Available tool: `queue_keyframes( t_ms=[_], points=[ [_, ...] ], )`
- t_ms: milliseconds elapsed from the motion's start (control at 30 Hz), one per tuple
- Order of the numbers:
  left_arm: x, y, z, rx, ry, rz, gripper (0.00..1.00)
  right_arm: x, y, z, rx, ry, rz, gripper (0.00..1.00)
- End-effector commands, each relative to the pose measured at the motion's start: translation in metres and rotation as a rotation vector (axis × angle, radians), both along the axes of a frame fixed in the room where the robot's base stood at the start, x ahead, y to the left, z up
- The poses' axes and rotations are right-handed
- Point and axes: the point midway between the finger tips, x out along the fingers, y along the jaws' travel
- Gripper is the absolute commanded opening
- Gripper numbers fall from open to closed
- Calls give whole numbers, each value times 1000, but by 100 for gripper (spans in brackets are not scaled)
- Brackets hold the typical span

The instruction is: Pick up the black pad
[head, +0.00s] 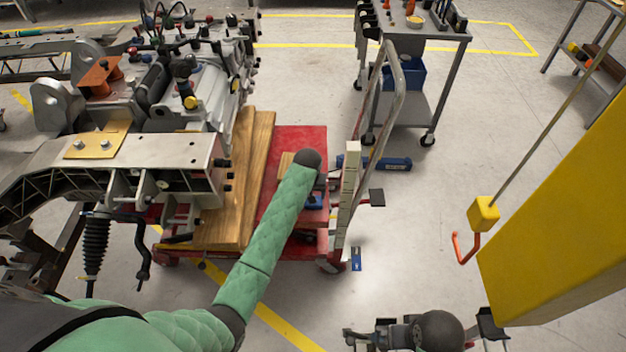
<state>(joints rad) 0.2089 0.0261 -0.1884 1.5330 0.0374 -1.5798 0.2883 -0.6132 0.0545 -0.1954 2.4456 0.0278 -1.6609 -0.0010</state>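A small flat black piece (377,197) shows just right of the pale upright post at the red cart's right end. It may be the black pad, but I cannot tell whether it is loose or attached. My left arm reaches over the red cart, and its dark wrist ends left of that post. My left gripper (321,181) is mostly hidden behind the wrist, so its fingers are unclear. My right gripper (385,335) is low in the picture beside its dark round wrist, partly cut off by the bottom edge. Its opening is unclear.
The red cart (300,143) carries wooden boards (245,165) next to a large metal chassis (150,180). A grey tool trolley (445,60) stands behind. A blue box (387,163) lies on the floor. A yellow column (570,220) and hanging hook (464,249) stand at right.

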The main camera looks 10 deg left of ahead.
Motion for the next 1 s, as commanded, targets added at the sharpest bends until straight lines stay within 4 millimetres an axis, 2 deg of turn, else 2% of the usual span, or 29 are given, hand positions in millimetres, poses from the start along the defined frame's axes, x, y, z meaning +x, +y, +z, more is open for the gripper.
queue_keyframes(
  t_ms=[33,100,300,533,967,1000],
  points=[
    [19,2,6,3,0,13,71,1,0,2,-1,-1,0,100],
    [39,4,11,7,1,30,71,2,0,3,-1,0,-1,100],
    [80,9,23,14,6,68,71,3,1,6,2,1,-6,100],
    [95,11,24,16,9,85,71,3,1,7,2,1,-8,100],
    [105,13,-14,17,9,85,71,-2,-7,19,-18,24,-11,100],
    [107,14,-18,17,9,85,71,0,-9,14,-22,22,-12,100]
  ],
)
